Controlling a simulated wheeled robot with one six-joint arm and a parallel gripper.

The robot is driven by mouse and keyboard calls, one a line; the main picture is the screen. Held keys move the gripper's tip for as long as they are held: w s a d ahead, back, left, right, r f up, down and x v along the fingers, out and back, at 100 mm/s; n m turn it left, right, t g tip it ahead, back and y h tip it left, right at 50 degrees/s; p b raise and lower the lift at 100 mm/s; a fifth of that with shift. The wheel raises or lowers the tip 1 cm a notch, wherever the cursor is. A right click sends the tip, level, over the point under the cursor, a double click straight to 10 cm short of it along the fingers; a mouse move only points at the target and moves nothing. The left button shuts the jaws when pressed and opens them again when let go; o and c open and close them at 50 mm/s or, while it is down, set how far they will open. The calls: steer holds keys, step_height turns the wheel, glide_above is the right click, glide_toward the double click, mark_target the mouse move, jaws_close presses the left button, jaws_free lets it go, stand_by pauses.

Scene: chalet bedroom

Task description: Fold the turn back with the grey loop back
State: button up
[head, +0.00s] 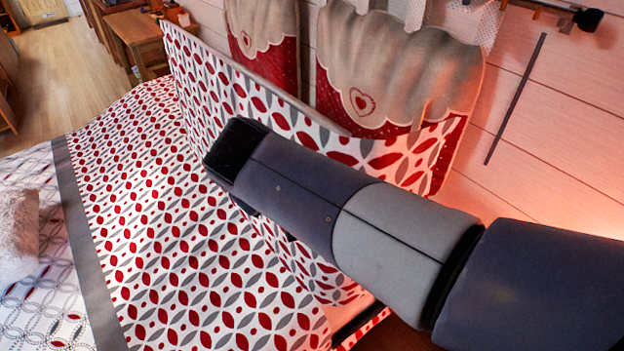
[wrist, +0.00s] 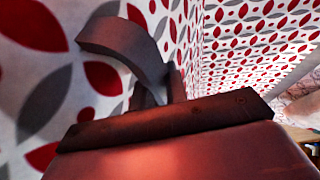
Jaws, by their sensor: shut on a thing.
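The turn back (head: 200,75) is a white flap with red and grey petals. It stands raised, nearly upright, along the far side of the bed in the head view. In the wrist view its patterned cloth (wrist: 100,75) fills the left, close to me. The grey loop (wrist: 122,40) is a thick curved band in front of that cloth. My gripper (wrist: 163,92) is shut on the loop, though the grip itself is partly hidden by the gripper body. In the head view my arm hides the gripper and the loop.
The flat bed cover (head: 170,220) has the same pattern, with a grey stripe (head: 85,240) at left. A pale fluffy item (head: 18,235) lies at the left edge. Red and grey heart hangings (head: 390,70) are on the plank wall behind the flap. Wooden furniture (head: 140,40) stands beyond.

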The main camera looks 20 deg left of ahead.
steer(key=shift+a+r, duration=0.15)
steer(key=shift+r, duration=0.15)
steer(key=shift+o, duration=0.2)
steer(key=s+a+f+b, duration=0.1)
steer(key=s+a+f, duration=0.1)
steer(key=s+a, duration=0.2)
steer(key=s, duration=0.3)
steer(key=shift+s+a+b, duration=0.25)
steer(key=shift+a+b, duration=0.1)
steer(key=o, duration=0.5)
steer(key=s+a+f+b, duration=0.1)
steer(key=s, duration=0.1)
steer(key=s+a+f, duration=0.1)
steer(key=s+f, duration=0.1)
steer(key=s+a+f+b, duration=0.1)
steer(key=s+a+f, duration=0.1)
steer(key=s, duration=0.1)
steer(key=shift+b, duration=0.3)
steer(key=shift+c, duration=0.2)
steer(key=o, duration=0.5)
steer(key=shift+r, duration=0.1)
steer(key=shift+o, duration=0.9)
steer(key=shift+w+r, duration=0.1)
steer(key=shift+r, duration=0.05)
